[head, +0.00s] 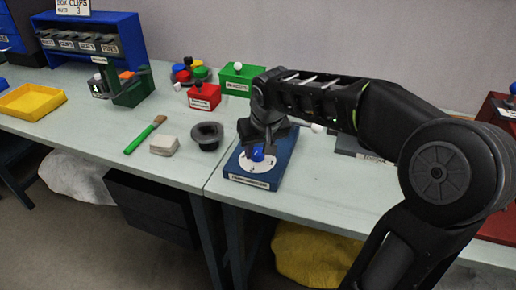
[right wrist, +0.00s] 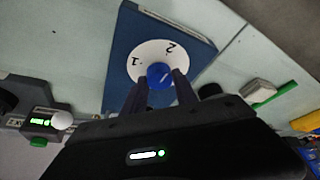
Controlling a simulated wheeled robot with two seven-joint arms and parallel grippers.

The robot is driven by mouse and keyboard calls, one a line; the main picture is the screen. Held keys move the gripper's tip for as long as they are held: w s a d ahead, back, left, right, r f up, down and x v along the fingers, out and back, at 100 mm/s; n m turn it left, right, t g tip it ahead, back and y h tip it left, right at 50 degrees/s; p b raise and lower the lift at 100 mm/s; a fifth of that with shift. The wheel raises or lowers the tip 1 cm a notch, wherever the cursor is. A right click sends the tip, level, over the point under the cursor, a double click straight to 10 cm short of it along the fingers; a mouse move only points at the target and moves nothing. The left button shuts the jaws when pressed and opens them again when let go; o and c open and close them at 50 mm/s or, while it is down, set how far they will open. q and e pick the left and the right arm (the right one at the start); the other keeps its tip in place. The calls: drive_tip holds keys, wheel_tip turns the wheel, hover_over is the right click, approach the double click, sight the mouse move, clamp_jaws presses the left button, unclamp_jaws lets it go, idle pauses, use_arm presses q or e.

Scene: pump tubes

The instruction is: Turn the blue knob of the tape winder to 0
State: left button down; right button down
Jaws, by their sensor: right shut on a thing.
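A blue box (head: 284,158) with a white dial disc (head: 262,168) on top and a label on its front stands near the front edge of the right table. The blue knob (head: 258,153) sits in the middle of the disc. My right gripper (head: 259,146) comes down from above and is shut on the knob. In the right wrist view the knob (right wrist: 160,75) is between my two fingers, and the disc (right wrist: 152,54) shows a 1 and a 2. A pale mark shows on the knob; its exact direction is hard to tell. The 0 is not clearly visible. My left gripper is out of view.
A dark grey funnel-like piece (head: 207,135), a pale block (head: 164,145) and a green brush (head: 145,135) lie left of the box. A red box (head: 204,97) and a green box (head: 240,78) stand behind. A grey device (head: 358,146) stands right, partly behind my arm.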

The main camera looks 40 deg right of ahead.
drive_tip(key=shift+d+r+n+y+p, duration=0.15)
drive_tip(key=shift+n+y+p, duration=0.5)
drive_tip(key=shift+n, duration=1.05)
drive_tip(key=shift+n+y, duration=0.35)
drive_tip(key=shift+n, duration=0.45)
drive_tip(key=shift+n+y, duration=0.3)
drive_tip(key=shift+n, duration=0.7)
drive_tip(key=shift+f, duration=0.2)
